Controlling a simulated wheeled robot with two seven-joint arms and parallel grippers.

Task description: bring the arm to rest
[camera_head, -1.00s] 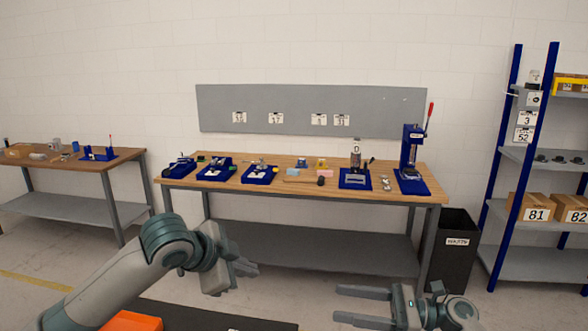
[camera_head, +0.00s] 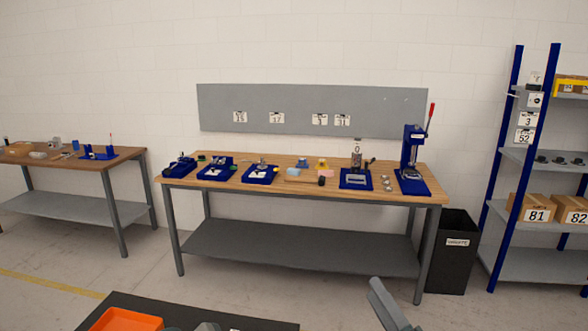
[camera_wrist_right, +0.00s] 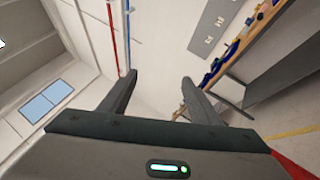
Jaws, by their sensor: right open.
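My right gripper (camera_head: 390,305) shows at the bottom edge of the head view as one grey finger angled upward, with the rest below the frame. In the right wrist view both fingers of this gripper (camera_wrist_right: 158,80) stand wide apart with nothing between them. Only a sliver of grey, apparently part of my left arm, shows at the bottom edge of the head view, so its jaws cannot be made out. The wooden workbench (camera_head: 310,198) stands beyond, clear of the right gripper.
Blue fixtures, including a press with a red lever (camera_head: 414,160), stand on the bench. A black waste bin (camera_head: 455,270) is at its right, then a blue shelf rack (camera_head: 510,170). An orange tray (camera_head: 125,320) sits low at front left. Open floor lies before the bench.

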